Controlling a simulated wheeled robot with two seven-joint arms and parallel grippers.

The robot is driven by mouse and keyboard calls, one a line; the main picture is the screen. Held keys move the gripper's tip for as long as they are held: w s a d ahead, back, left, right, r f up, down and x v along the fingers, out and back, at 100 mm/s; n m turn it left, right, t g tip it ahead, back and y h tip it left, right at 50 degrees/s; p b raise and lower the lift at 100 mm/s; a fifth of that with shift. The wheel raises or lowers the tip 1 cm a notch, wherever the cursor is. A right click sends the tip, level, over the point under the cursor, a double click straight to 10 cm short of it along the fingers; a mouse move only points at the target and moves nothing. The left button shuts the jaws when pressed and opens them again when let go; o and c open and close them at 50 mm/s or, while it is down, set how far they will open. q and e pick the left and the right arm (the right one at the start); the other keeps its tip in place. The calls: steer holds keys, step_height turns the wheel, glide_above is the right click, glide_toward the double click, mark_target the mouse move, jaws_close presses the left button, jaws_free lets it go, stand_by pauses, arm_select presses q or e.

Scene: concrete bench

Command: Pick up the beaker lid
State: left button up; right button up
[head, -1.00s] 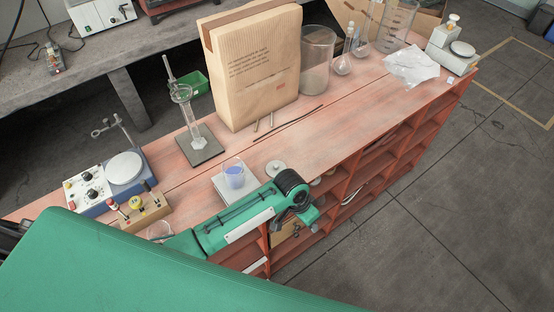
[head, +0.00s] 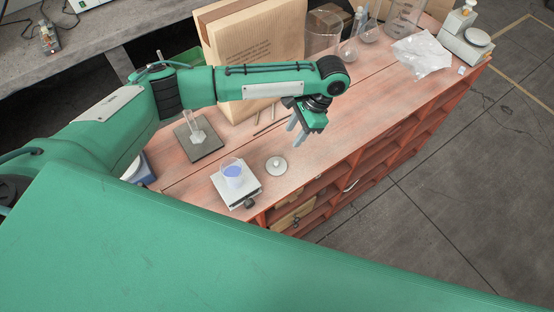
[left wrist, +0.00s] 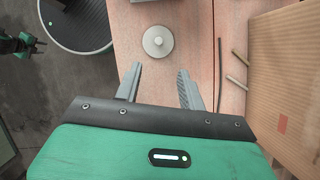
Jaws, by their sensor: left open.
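The beaker lid (head: 276,165), a small pale disc with a central knob, lies flat on the reddish bench top. It also shows in the left wrist view (left wrist: 158,41), just beyond the fingertips. My left gripper (head: 296,134) is open and empty, fingers pointing down, above the bench and apart from the lid. In the left wrist view the lid lines up roughly with the gap between the fingers (left wrist: 160,71). The beaker (head: 233,172) with blue liquid stands open on a white square device, left of the lid. A green and black part of mine shows at that wrist view's left edge; its jaws are unclear.
The white device (head: 247,190) sits near the bench's front edge. A stand (head: 198,140) is at the left. The bench right of the lid is clear.

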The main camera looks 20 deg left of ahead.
arm_select(q)
steer(key=p, duration=0.2)
glide_above(276, 162)
steer(key=w+d, duration=0.2)
step_height(276, 162, down, 7)
steer(key=shift+s+f, duration=0.1)
steer(key=shift+s, duration=0.05)
steer(key=shift+s+a+f+p, duration=0.15)
steer(key=shift+f+p, duration=0.2)
steer(key=shift+p, duration=0.25)
steer(key=p+x, duration=0.2)
steer(key=x, duration=0.2)
steer(key=shift+f, duration=0.35)
jaws_close()
